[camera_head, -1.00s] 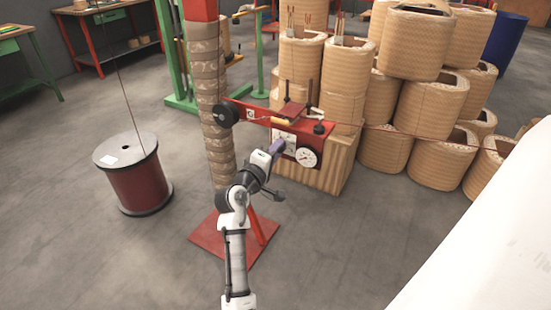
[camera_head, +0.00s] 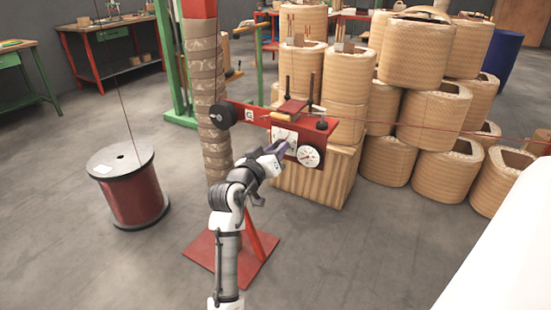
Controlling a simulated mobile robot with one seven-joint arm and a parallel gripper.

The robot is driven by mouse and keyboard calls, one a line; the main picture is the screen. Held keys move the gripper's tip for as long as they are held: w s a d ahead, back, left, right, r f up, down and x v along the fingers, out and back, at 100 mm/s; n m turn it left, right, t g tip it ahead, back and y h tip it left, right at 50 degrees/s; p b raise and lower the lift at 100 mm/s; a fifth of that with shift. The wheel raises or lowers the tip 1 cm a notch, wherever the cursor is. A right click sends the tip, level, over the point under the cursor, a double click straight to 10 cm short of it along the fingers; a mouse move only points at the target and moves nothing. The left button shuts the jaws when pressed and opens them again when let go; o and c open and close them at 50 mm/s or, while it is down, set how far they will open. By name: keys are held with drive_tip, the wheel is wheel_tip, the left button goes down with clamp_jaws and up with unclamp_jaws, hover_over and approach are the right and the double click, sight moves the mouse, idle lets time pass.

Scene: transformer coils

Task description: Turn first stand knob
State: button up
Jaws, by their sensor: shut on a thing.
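The first stand is a red stand with a red head plate (camera_head: 254,114) that carries two white dials and small black knobs. My gripper (camera_head: 281,147) is at the front of the head, just below the square dial (camera_head: 284,137) and left of the round dial (camera_head: 308,156). It is shut on a small part there, which I take to be the stand knob; my fingers hide it. A black knob (camera_head: 321,125) at the right end of the head is free of my gripper.
A wrapped column (camera_head: 215,150) stands close left of my arm. A red wire spool (camera_head: 136,192) is further left. Tan coils (camera_head: 433,115) are stacked at the right behind the stand. A thin wire runs right from the head. A white surface fills the lower right corner.

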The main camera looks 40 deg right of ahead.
drive_tip(key=shift+f+m+b, duration=0.15)
drive_tip(key=shift+m+b, duration=3.05)
drive_tip(key=shift+m, duration=1.1)
drive_tip(key=o, duration=1)
drive_tip(key=v, duration=1.3)
drive_tip(key=shift+s+a, duration=0.2)
drive_tip(key=shift+a, duration=0.15)
